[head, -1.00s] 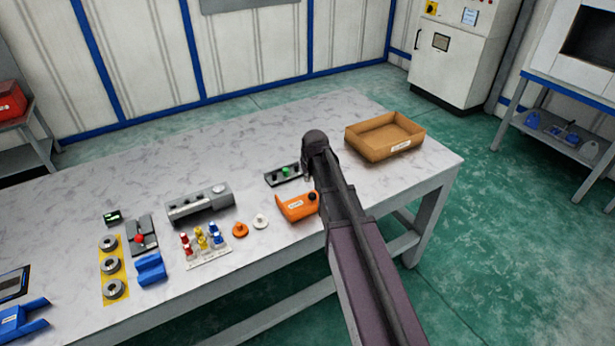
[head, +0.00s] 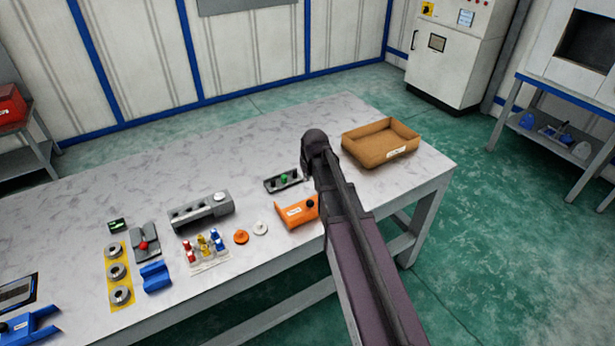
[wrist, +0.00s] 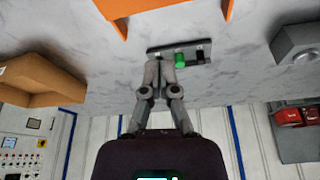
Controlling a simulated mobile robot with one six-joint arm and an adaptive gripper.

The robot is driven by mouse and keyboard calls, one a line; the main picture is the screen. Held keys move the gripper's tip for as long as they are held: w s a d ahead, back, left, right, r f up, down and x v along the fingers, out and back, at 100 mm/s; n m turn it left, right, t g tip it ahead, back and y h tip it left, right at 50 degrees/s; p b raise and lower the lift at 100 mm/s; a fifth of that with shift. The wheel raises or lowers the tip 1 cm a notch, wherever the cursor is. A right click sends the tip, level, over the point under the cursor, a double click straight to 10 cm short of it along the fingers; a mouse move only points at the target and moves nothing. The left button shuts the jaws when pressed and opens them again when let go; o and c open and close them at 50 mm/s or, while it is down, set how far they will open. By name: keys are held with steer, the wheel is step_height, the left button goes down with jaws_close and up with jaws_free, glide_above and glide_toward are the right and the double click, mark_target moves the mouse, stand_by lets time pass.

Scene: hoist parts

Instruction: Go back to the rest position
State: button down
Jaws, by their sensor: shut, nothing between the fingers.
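My arm reaches over the table (head: 120,205) in the head view, its end standing between the orange bin and the cardboard box. The arm hides the fingers there. In the wrist view, my gripper (wrist: 160,66) is shut and empty, its fingertips together. The fingertips appear beside a dark tray (wrist: 196,56) with a green part (wrist: 180,61); contact cannot be told. That tray (head: 270,185) and green part (head: 284,178) lie left of my arm in the head view.
An orange bin (head: 292,214) sits close left of my arm, and a cardboard box (head: 362,158) right of its end. A grey fixture (head: 190,217), coloured pegs, discs and rings lie farther left. The back of the tabletop is clear.

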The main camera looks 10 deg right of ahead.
steer(key=s+a+m+g, duration=0.1)
steer(key=s+g, duration=0.2)
steer(key=s, duration=1.8)
steer(key=shift+s+a+f+g, duration=0.25)
steer(key=shift+s+f+g, duration=0.1)
steer(key=shift+f, duration=0.1)
